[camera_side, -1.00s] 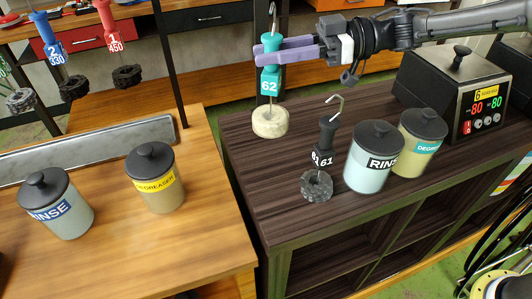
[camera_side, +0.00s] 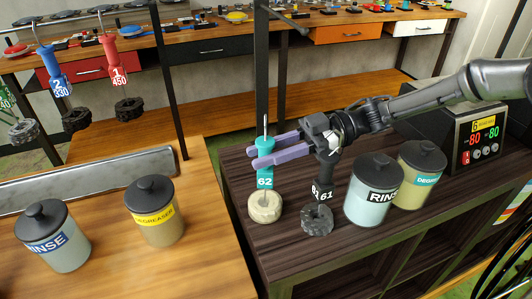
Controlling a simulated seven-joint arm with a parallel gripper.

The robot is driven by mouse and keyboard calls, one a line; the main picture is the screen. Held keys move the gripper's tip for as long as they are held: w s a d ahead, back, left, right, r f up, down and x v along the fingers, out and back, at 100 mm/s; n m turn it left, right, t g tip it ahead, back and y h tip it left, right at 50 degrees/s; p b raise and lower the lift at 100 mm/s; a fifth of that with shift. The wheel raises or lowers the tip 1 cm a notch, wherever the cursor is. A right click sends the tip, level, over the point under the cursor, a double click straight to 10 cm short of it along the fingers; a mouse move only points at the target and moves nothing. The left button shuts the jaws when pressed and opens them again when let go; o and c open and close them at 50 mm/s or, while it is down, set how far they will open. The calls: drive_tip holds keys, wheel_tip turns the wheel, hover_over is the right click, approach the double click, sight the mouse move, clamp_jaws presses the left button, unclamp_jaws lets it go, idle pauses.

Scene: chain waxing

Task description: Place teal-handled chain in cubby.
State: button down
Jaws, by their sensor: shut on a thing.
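The teal-handled chain, marked 62, has a teal handle (camera_side: 265,170) with a hook above it and a pale waxy coil (camera_side: 265,207) below. My gripper (camera_side: 262,154), with purple fingers, is shut on the teal handle and holds the chain upright. The coil shows over the left part of the dark wood unit's top (camera_side: 240,165); I cannot tell whether it touches. Open cubbies (camera_side: 355,268) show in the unit's front face, their insides dark and partly out of view.
A black-handled chain (camera_side: 317,218), marked 61, stands close to the right of the held chain, its top hidden by my gripper. A rinse jar (camera_side: 374,195), a degreaser jar (camera_side: 415,178) and a heater box (camera_side: 478,138) stand further right. A wooden table (camera_side: 110,265) lies left.

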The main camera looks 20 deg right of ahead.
drive_tip(key=shift+f, duration=0.25)
drive_tip(key=c, duration=0.7)
unclamp_jaws()
drive_tip(key=shift+o, duration=0.2)
drive_tip(key=shift+d+r, duration=0.2)
drive_tip(key=d+r, duration=0.1)
drive_tip(key=d, duration=1)
drive_tip(key=shift+s+d+r, duration=0.15)
drive_tip(key=shift+d+r, duration=0.15)
